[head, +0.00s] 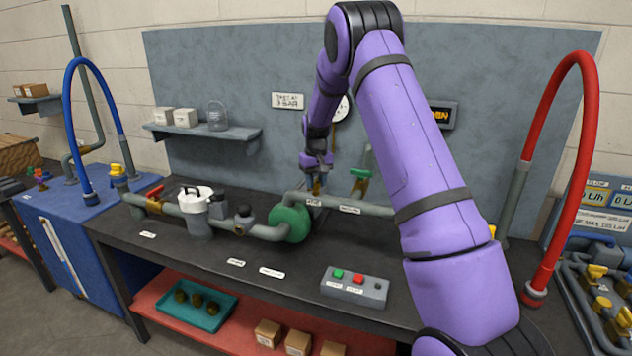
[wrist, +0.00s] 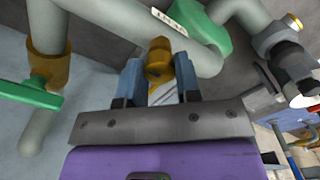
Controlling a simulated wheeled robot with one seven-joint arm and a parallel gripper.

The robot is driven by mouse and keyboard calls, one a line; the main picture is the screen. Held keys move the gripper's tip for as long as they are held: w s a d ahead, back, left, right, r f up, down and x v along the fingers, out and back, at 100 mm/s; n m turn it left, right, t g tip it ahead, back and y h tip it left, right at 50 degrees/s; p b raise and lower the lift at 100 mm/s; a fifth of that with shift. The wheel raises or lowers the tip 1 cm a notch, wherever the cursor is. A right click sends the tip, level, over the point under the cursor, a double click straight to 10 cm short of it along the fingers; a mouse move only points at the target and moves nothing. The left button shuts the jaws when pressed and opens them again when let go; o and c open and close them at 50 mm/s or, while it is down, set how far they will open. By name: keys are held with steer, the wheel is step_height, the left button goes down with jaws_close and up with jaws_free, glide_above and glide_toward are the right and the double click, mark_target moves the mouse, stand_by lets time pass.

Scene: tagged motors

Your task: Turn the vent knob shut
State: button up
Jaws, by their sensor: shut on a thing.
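The brass vent knob (wrist: 158,55) stands on the grey pipe (wrist: 190,45) in the wrist view, between my two blue-grey fingertips. My gripper (wrist: 157,78) is shut on it, one finger on each side. The knob is mostly hidden there by the fingers. How far the knob is turned cannot be told.
A brass valve with a green handle (head: 361,174) stands close to the right of my gripper; its green handle (wrist: 30,93) is at the left in the wrist view. A white-lidded pot (head: 196,205) and a button box (head: 354,286) stand on the dark bench (head: 225,250).

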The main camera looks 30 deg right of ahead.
steer(key=m, duration=0.9)
steer(key=shift+m, duration=0.3)
steer(key=m, duration=0.4)
steer(key=shift+m, duration=2)
steer(key=o, duration=0.9)
steer(key=shift+r, duration=0.1)
